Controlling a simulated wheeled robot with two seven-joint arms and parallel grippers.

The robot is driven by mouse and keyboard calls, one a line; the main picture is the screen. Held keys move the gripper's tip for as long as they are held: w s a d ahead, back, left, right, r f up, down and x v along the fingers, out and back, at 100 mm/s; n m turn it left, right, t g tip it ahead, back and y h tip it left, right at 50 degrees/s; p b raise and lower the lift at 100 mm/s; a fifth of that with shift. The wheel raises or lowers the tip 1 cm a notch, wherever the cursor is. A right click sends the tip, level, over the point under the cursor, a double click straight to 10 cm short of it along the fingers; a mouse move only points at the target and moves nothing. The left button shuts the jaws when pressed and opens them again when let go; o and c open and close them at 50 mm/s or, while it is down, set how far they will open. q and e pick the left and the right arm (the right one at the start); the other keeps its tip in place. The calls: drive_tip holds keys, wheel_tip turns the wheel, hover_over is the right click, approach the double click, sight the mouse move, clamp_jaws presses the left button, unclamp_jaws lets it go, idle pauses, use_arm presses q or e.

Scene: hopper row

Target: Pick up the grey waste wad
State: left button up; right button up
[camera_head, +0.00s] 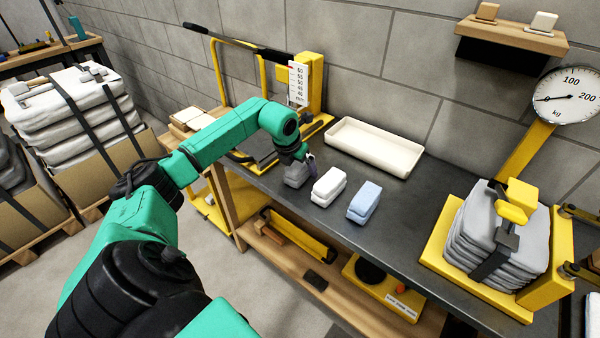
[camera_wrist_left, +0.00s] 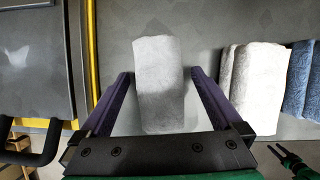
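The grey waste wad (camera_head: 296,177) lies on the dark bench top, partly hidden under my left gripper (camera_head: 302,158) in the head view. In the left wrist view the wad (camera_wrist_left: 160,75) stands out between the two purple fingers of my left gripper (camera_wrist_left: 161,76). The fingers are open, with a narrow gap on each side of the wad, so they do not appear to grip it. The wad's near end reaches back toward the gripper body.
A white wad (camera_head: 329,186) and a blue wad (camera_head: 364,202) lie just right of the grey one. A cream tray (camera_head: 375,147) stands behind them. A yellow-framed gauge (camera_head: 299,82) rises behind the gripper. A bundle of grey sacks (camera_head: 497,235) stands at the right.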

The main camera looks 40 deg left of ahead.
use_arm(q)
drive_tip(key=c, duration=1.3)
wheel_tip(320, 180, up, 20)
drive_tip(key=p, duration=0.1)
drive_tip(key=shift+r, duration=0.25)
